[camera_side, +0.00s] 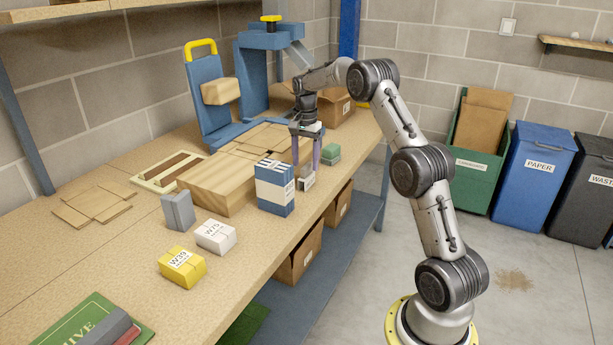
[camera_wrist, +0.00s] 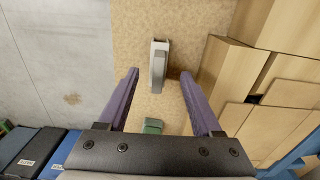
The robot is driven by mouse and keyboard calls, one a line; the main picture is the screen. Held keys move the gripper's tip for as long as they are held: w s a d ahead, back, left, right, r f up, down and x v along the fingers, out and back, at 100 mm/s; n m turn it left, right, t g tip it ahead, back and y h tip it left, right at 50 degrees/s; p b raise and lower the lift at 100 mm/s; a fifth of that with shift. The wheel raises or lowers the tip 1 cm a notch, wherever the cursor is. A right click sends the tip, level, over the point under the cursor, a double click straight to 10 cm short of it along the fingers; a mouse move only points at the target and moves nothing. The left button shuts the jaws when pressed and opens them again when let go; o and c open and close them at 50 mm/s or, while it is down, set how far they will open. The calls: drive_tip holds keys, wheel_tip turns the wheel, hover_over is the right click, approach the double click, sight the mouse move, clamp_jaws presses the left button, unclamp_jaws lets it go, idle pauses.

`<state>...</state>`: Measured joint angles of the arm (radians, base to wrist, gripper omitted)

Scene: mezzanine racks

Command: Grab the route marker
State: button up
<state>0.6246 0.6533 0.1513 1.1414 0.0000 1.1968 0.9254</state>
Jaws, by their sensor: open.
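My gripper (camera_side: 305,163) is open, pointing down over the bench near its front edge, with two purple fingers. It also shows in the wrist view (camera_wrist: 160,74). A small grey-and-white object (camera_side: 306,182) with a label stands just below and between the fingers. In the wrist view this object (camera_wrist: 158,66) is long and narrow, lying between the fingertips with gaps on both sides. No readable text confirms it as the route marker. The side view does not show whether the fingers reach down around it.
A blue-and-white box (camera_side: 275,190) and a wooden block (camera_side: 219,183) stand left of my gripper. White (camera_side: 215,236) and yellow (camera_side: 182,267) boxes stand further front. The bench's front edge is close; floor lies beyond.

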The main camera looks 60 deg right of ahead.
sight(307, 175)
drive_tip(key=shift+s+f, duration=0.15)
drive_tip(key=shift+f, duration=2.85)
clamp_jaws()
